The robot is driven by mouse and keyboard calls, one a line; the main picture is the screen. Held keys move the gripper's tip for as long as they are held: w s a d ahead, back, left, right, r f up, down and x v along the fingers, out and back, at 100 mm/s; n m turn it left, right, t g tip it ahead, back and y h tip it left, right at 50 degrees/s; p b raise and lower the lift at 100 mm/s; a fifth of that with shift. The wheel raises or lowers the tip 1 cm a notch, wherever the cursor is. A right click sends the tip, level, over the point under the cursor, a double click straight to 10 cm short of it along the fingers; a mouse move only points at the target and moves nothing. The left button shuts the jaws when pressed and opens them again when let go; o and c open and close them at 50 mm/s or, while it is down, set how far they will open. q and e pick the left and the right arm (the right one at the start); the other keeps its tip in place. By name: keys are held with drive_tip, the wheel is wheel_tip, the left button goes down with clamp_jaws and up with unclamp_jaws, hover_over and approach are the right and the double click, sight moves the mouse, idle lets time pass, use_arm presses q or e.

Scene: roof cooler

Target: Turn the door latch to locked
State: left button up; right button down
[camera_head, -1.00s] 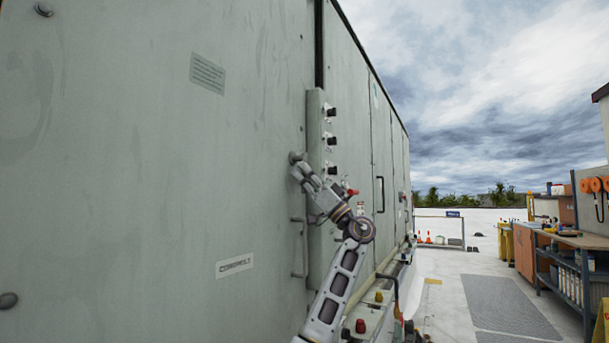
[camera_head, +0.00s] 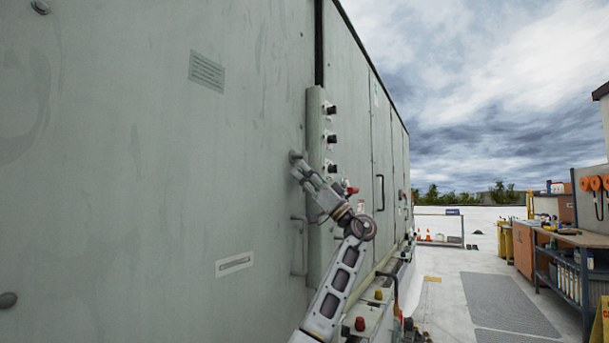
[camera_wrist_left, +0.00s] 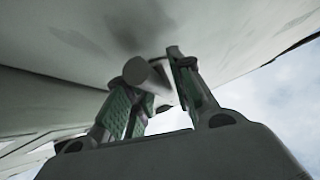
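The door latch (camera_head: 294,156) is a small grey knob-like piece on the pale green cooler door (camera_head: 150,150), close to the door's right edge. My left gripper (camera_head: 303,170) is at the latch, its fingertips pointing up at it. In the left wrist view, the latch (camera_wrist_left: 147,76) shows as a grey rounded bar between the tips of my two green-padded fingers (camera_wrist_left: 160,88). The fingers stand apart, with a visible gap beside the latch, and firm contact cannot be made out. The latch's far side is partly hidden by the fingers. My right gripper is not in view.
A control strip with black knobs (camera_head: 331,138) stands just right of the latch. A grey door handle (camera_head: 299,246) is below my gripper. A ledge with red and yellow caps (camera_head: 361,324) runs low alongside. A workbench (camera_head: 574,240) stands at the far right.

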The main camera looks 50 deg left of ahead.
use_arm(q)
drive_tip(key=v, duration=1.2)
drive_tip(key=shift+f+m, duration=0.1)
drive_tip(key=shift+m, duration=0.2)
idle(0.7)
